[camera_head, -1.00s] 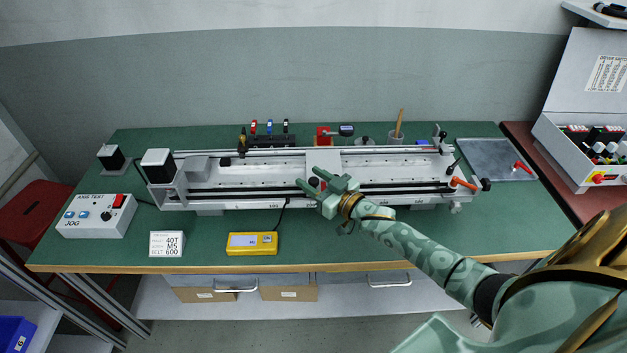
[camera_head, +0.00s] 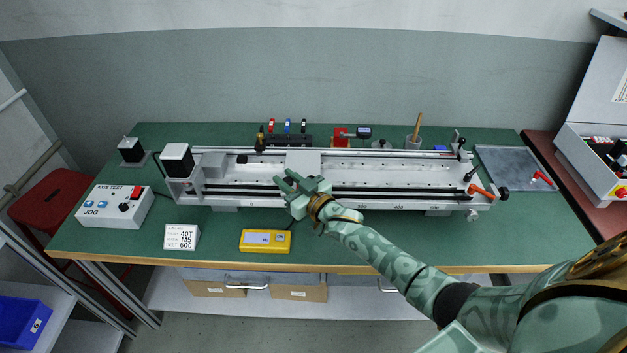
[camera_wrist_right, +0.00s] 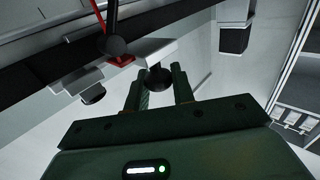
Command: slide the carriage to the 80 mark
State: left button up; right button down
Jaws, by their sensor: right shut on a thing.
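The carriage (camera_head: 303,160) is a pale block across the long linear rail (camera_head: 400,172), left of the rail's middle in the head view. My right gripper (camera_head: 282,182) is at the carriage's front side, its fingers pointing left and back. In the right wrist view my right gripper (camera_wrist_right: 158,88) has its two fingers on either side of a round black knob (camera_wrist_right: 157,77) and is shut on it. A red pointer (camera_wrist_right: 122,60) shows near the knob.
A motor block (camera_head: 177,158) stands at the rail's left end, and an orange-handled lever (camera_head: 482,193) at its right end. A yellow readout box (camera_head: 265,241), a label card (camera_head: 181,237) and a jog box (camera_head: 115,207) sit in front. The bench's front right is clear.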

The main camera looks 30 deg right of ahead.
jog(key=w+a, duration=0.2)
jog(key=a, duration=0.1)
jog(key=w+a, duration=0.1)
jog(key=shift+a+b, duration=0.35)
jog(key=shift+a, duration=0.05)
jog(key=c, duration=1.2)
grip_release()
jog(key=shift+c, duration=0.2)
jog(key=p+v, duration=0.4)
jog(key=v, duration=1.2)
jog(key=shift+s, duration=0.2)
jog(key=shift+d, duration=0.1)
